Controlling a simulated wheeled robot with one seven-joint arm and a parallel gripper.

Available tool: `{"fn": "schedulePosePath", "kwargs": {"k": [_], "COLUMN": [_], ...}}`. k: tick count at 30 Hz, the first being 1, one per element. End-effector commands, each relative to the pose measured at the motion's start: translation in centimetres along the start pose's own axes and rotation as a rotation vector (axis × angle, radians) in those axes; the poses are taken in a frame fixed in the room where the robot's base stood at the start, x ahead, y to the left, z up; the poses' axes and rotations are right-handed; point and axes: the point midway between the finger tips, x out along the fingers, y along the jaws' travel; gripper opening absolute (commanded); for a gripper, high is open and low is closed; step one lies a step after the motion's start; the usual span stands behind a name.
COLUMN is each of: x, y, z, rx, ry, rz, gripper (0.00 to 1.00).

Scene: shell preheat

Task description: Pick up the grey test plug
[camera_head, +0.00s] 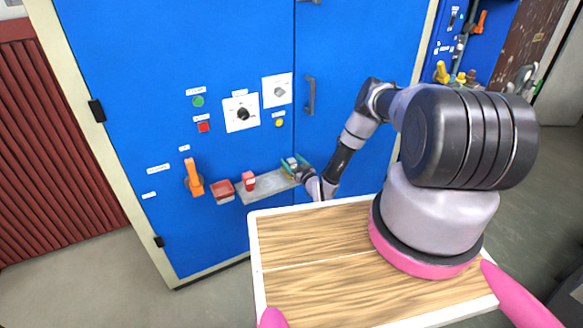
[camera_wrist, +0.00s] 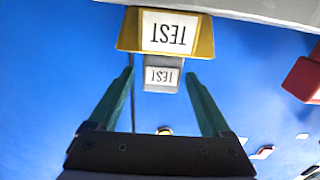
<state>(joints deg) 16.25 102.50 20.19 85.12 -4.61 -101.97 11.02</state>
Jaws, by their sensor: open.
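The grey test plug (camera_wrist: 162,75), a small grey block with a white TEST label, shows upside down in the wrist view. It sits against a larger yellow block (camera_wrist: 205,37) that also bears a TEST label. My gripper (camera_wrist: 160,76) is open, with one teal finger on each side of the grey plug in the picture. Gaps show between the plug and both fingers; I cannot tell the exact depth between them. In the head view my gripper (camera_head: 296,165) is at the right end of a grey shelf (camera_head: 266,186), and the plug is hard to make out there.
The shelf is on a blue cabinet (camera_head: 200,60). A red block (camera_head: 249,181) stands on it, and a red bin (camera_head: 222,189) and an orange handle (camera_head: 193,178) are to the left. A wooden-topped surface (camera_head: 310,290) lies in front.

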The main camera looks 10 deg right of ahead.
Motion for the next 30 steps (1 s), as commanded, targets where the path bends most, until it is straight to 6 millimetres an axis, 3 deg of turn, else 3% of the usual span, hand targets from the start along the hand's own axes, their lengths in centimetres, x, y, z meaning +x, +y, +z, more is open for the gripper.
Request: {"fn": "schedulePosePath", "kwargs": {"k": [8,9,15,24,30], "x": [0.6,0.6,0.6,0.6,0.7], "y": [0.0,0.0,0.0,0.1,0.1], "z": [-0.1,-0.1,-0.1,-0.4,-3.5], "rx": [0.0,0.0,0.0,-0.001,0.001], "ry": [0.001,0.001,0.001,0.002,0.003], "rz": [0.0,0.0,0.0,0.0,0.001], "gripper": [0.82,0.79,0.02,0.0,0.0]}}
